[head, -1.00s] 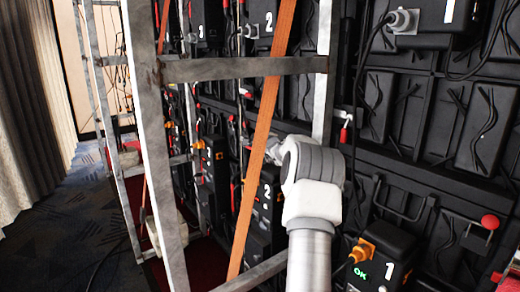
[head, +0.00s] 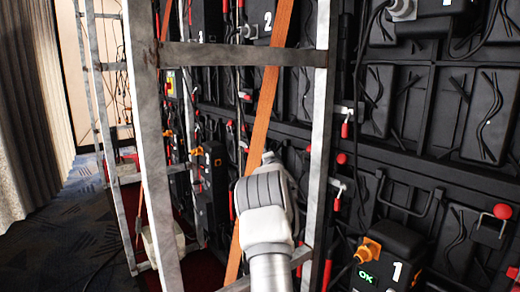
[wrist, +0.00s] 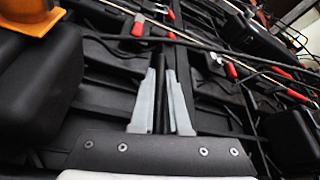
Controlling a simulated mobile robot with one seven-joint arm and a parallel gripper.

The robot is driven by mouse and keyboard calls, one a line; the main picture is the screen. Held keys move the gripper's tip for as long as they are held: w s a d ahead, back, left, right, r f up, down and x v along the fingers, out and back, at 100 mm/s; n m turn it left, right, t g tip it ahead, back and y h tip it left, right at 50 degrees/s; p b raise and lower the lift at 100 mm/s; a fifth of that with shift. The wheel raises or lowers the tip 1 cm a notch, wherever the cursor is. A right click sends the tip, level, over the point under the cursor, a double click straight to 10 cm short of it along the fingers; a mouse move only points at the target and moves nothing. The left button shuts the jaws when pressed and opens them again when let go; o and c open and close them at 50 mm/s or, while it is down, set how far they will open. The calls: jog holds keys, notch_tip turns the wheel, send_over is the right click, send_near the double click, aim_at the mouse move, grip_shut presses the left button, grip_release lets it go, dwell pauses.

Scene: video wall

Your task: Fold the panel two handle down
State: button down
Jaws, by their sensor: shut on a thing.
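My gripper's two pale grey fingers (wrist: 161,100) show in the wrist view, close together on either side of a dark bar (wrist: 162,80). They are shut on this bar, which looks like the black panel two handle. In the head view my arm reaches through the truss towards the panel wall, and its wrist hides the fingers and that handle. An upper box marked 2 (head: 257,27) shows above the arm.
Pale metal truss posts (head: 322,130) and a crossbar (head: 240,54) frame my arm. An orange strap (head: 259,125) slants just behind it. At right are a box marked 1 (head: 395,265), a black handle (head: 404,193) and a red knob (head: 502,211). Dark carpet lies open at left.

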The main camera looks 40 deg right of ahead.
jog(key=n, duration=0.1)
jog(key=d+f+n+t, duration=0.1)
jog(key=n, duration=0.2)
jog(key=shift+s+d+f+n+t+y, duration=0.1)
jog(key=shift+d+f+n+t+y, duration=0.2)
jog(key=shift+d+y, duration=0.1)
jog(key=shift+d+f+n+t, duration=0.15)
jog(key=shift+d+n+t, duration=0.25)
jog(key=shift+n, duration=0.8)
jog(key=shift+y, duration=0.4)
jog(key=c, duration=0.9)
grip_release()
jog(key=shift+s, duration=0.1)
jog(key=shift+p+v, duration=0.85)
jog(key=shift+v, duration=5.15)
jog(key=shift+a+f, duration=0.1)
jog(key=shift+f, duration=0.05)
